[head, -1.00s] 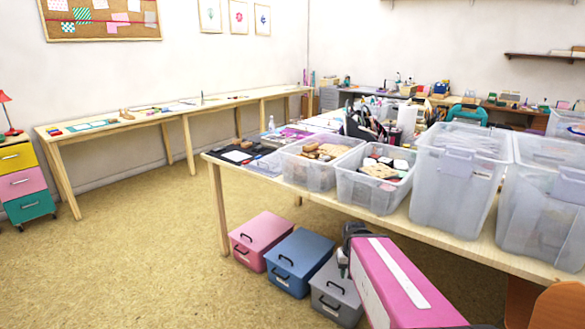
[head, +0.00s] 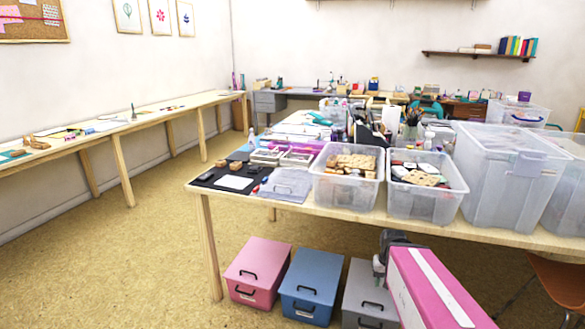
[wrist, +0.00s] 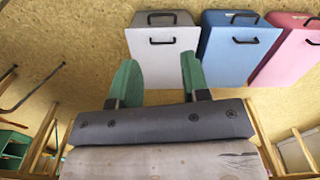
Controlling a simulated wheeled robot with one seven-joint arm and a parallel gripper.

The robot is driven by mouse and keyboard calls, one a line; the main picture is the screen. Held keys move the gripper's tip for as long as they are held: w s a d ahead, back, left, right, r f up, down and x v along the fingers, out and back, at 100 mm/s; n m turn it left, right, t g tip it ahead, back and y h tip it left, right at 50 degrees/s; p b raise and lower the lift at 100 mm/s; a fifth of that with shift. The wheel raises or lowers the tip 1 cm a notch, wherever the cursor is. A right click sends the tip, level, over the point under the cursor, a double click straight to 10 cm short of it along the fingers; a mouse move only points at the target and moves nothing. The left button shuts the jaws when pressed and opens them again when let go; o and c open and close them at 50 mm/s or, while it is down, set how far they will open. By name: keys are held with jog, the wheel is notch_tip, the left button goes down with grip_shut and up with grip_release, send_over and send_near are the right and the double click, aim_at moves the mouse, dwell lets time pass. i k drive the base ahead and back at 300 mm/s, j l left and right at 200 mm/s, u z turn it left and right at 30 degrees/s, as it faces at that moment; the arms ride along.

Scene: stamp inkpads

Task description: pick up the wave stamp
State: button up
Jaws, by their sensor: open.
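I cannot make out a wave stamp in either view. Wooden stamp-like blocks (head: 355,162) lie in a clear bin on the near table, and a few small brown blocks (head: 228,164) sit by a black mat at the table's left end; their designs are too small to tell. My gripper (wrist: 160,75) is open and empty in the wrist view, its two green fingers apart, with floor and storage boxes beyond them. In the head view my pink arm is low at the bottom right, in front of the table.
The near table (head: 330,210) carries several clear bins (head: 425,205). Pink (head: 258,268), blue (head: 310,280) and grey (head: 368,290) boxes stand on the floor under it. A long side table (head: 70,135) runs along the left wall. The floor between the tables is clear.

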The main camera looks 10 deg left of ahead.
aim_at(236, 166)
jog(key=j, duration=0.7)
jog(key=k+j+z, duration=0.15)
jog(key=j, duration=1.2)
jog(key=k+j+z, duration=0.15)
jog(key=j, duration=0.55)
